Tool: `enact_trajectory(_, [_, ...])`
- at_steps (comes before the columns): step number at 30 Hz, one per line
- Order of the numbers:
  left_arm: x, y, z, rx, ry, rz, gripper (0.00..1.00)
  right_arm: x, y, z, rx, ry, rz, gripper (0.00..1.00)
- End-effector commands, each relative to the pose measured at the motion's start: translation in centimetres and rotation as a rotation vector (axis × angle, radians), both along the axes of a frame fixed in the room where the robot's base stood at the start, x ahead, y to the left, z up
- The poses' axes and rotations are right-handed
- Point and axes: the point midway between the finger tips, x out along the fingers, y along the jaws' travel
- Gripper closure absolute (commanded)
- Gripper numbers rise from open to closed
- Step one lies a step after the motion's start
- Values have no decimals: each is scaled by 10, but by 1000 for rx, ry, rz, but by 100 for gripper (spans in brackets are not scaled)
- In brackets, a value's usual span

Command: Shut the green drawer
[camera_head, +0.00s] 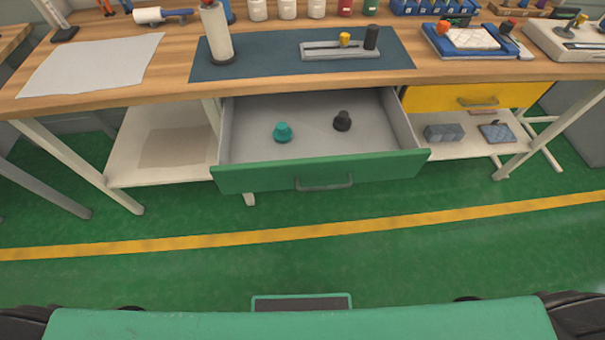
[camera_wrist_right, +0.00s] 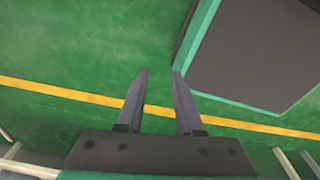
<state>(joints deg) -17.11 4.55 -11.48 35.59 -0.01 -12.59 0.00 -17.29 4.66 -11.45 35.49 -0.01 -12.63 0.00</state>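The green drawer (camera_head: 265,177) is pulled well out from under the workbench in the head view. My left gripper is not seen; only dark arm parts show at the lower corners of the head view.
The wooden workbench (camera_head: 110,92) carries a paper roll, a blue mat, jars and tools. A yellow drawer (camera_head: 470,97) to the right is shut. Lower shelves flank the green drawer. The green floor (camera_head: 300,262) before it is clear, crossed by a yellow line.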

Motion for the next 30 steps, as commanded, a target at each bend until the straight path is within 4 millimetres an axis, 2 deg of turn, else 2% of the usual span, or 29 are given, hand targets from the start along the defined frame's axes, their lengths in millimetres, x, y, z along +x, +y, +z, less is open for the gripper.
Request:
enact_trajectory(1, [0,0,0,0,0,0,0,1,0,0,-1,-1,0,88])
enact_trajectory(2, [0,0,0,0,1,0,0,1,0,0,-1,-1,0,100])
enact_trajectory(5, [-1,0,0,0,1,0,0,2,-1,0,-1,-2,0,100])
enact_trajectory(7, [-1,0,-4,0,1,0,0,10,-6,-1,-7,-32,8,100])
enact_trajectory(8, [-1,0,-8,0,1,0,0,19,-14,-2,-16,-68,18,100])
enact_trajectory(11, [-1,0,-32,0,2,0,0,79,-57,6,-75,-313,105,100])
enact_trajectory(13, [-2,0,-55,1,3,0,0,143,-101,41,-167,-589,247,100])
enact_trajectory(14, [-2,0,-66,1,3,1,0,171,-118,66,-216,-722,334,100])
enact_trajectory(15, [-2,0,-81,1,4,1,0,205,-135,109,-290,-904,475,100])
enact_trajectory(16, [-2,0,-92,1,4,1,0,225,-141,144,-346,-1037,598,100])
enact_trajectory(17, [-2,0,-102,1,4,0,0,241,-140,182,-397,-1167,734,100])
enact_trajectory(18, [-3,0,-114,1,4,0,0,251,-130,229,-453,-1318,919,100])
enact_trajectory(20, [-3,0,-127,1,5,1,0,252,-105,284,-507,-1500,1182,100])
enact_trajectory(21, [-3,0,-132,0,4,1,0,246,-88,310,-524,-1587,1331,100])
enact_trajectory(24, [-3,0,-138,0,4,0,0,229,-59,345,-528,-1713,1572,100])
enact_trajectory(27, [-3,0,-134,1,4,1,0,226,-48,357,-524,-1745,1635,100])
enact_trajectory(30, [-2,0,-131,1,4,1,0,234,-40,359,-524,-1746,1629,100])
